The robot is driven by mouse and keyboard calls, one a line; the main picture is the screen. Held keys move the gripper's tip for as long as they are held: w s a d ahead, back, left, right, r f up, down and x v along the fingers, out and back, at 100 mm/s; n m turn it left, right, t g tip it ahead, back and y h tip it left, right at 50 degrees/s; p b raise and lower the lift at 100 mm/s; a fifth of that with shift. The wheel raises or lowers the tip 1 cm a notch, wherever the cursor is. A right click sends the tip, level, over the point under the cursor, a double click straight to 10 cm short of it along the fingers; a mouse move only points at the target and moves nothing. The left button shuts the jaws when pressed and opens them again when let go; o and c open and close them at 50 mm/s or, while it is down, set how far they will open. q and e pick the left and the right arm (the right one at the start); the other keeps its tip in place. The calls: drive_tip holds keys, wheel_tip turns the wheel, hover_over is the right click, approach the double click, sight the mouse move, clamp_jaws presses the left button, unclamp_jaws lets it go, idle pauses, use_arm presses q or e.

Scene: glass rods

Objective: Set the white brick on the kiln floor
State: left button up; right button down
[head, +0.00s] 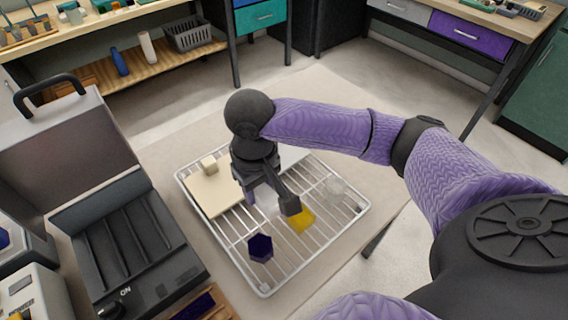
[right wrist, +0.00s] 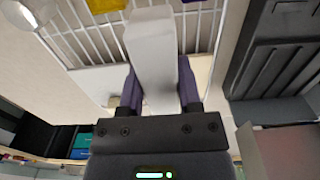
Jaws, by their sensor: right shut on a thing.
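My right gripper (head: 268,203) is over the wire rack in the head view. In the right wrist view its two purple fingers (right wrist: 160,92) are shut on a long white brick (right wrist: 153,45), which sticks out past the fingertips. In the head view only a pale part of the brick (head: 267,206) shows between the fingers. I cannot tell whether it touches the rack. The likely kiln is the dark box with a ridged floor (head: 125,240) at left, its grey lid (head: 65,150) raised. My left gripper is not in view.
The wire rack (head: 235,272) also holds a dark blue hexagonal piece (head: 260,248), a yellow piece (head: 301,221), a clear round piece (head: 335,187) and a cream slab (head: 215,192) with a small cream block (head: 209,164). The kiln floor looks empty.

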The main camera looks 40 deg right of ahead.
sight(263, 222)
wheel_tip(263, 222, down, 9)
drive_tip(key=b, duration=0.3)
drive_tip(key=shift+a+f, duration=0.1)
drive_tip(key=shift+c, duration=1.4)
unclamp_jaws()
